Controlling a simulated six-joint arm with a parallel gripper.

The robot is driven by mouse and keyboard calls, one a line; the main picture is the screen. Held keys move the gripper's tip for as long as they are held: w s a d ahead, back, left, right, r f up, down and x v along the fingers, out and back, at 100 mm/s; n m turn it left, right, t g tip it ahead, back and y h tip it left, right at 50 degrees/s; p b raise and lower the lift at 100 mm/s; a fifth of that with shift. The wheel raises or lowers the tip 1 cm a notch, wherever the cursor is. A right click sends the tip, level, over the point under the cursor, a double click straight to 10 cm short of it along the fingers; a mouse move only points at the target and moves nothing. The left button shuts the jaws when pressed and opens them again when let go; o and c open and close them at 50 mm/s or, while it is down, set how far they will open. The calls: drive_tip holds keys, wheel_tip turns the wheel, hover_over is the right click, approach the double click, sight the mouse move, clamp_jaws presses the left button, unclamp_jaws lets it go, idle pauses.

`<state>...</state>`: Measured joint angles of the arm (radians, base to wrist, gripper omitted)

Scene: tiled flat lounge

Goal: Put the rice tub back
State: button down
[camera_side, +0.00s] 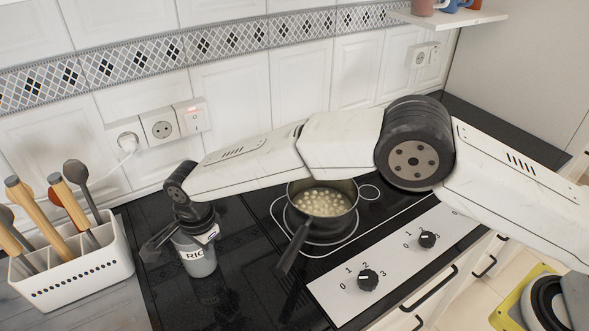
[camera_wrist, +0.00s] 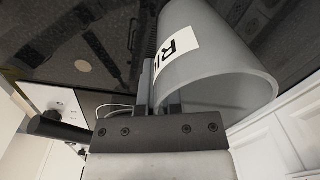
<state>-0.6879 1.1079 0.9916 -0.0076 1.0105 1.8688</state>
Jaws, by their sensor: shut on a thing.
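The rice tub (camera_side: 199,261) is a grey cylinder with a white label reading "RIC", partly covered by my gripper. It is over the dark counter at the left of the stove and looks roughly upright. I cannot tell whether its base touches the counter. My gripper (camera_side: 187,229) is at the tub's upper edge. In the wrist view my gripper (camera_wrist: 159,92) is shut on the tub wall (camera_wrist: 205,72), one finger outside and one inside the rim. The visible inside of the tub looks empty.
A pot (camera_side: 291,243) holding pale round pieces stands on the hob, its handle pointing toward the tub's side. A white utensil holder (camera_side: 85,274) stands at the left. Wall sockets (camera_side: 161,125) are behind. The dark counter in front of the tub is clear.

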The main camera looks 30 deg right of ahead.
drive_tip(key=shift+f, duration=0.15)
drive_tip(key=c, duration=0.8)
unclamp_jaws()
wheel_tip(320, 180, up, 12)
drive_tip(key=shift+s+r, duration=0.15)
drive_tip(key=shift+d, duration=0.1)
idle(0.5)
